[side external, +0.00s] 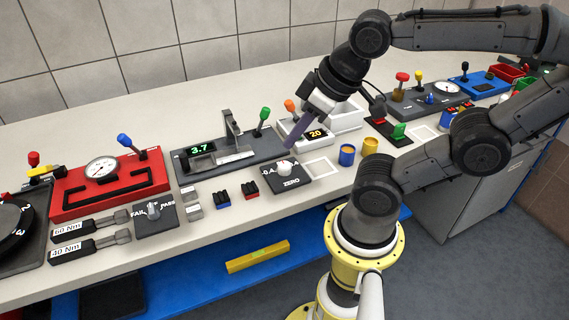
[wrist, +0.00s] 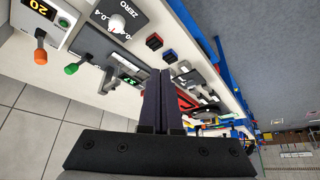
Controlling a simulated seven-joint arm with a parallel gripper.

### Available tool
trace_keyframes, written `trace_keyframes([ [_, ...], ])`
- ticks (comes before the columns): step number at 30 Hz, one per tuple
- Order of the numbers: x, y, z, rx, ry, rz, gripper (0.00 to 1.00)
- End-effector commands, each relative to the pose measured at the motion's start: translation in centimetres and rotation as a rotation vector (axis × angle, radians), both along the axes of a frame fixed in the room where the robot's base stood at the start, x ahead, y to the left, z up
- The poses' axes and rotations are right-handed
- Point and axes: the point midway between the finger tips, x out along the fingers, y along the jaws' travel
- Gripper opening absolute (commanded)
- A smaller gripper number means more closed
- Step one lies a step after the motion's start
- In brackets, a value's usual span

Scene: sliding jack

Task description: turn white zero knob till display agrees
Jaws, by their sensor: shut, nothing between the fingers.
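The white zero knob (side external: 284,168) sits on a dark plate marked ZERO (side external: 291,183) near the front of the bench. In the wrist view the knob (wrist: 117,25) shows up and left of my fingertips, apart from them. My gripper (side external: 289,148) is shut and empty, its fingers slanting down just above and behind the knob in the side view. Its closed fingers (wrist: 160,75) also show in the wrist view. A green display (side external: 200,149) on the grey slide fixture reads 3.7. Another display (side external: 315,133), in amber, reads 20. The knob's exact pointer setting is too small to read.
A green-handled lever (side external: 264,117) and an orange-handled lever (side external: 290,106) stand behind the plate. Blue and red blocks (side external: 236,191) lie to its left. A white square frame (side external: 321,167) and blue and yellow cups (side external: 347,154) are to its right.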

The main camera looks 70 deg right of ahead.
Motion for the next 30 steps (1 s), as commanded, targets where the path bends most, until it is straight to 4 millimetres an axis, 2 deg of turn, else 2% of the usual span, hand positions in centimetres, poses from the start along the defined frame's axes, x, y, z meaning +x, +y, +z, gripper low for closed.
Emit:
trace_keyframes([
  [3, 0.0, 0.0, 0.0, 0.000, 0.000, 0.000, 0.02],
  [8, -0.2, 0.0, -0.1, -0.021, 0.012, 0.037, 0.31],
  [12, -0.5, -0.7, 0.8, -0.115, 0.058, 0.160, 0.56],
  [15, 0.3, -1.6, 1.4, -0.206, 0.164, 0.285, 0.71],
  [23, 4.0, -4.0, 1.6, -0.343, 0.468, 0.552, 0.71],
  [30, 8.5, -5.8, -0.7, -0.372, 0.740, 0.714, 0.71],
])
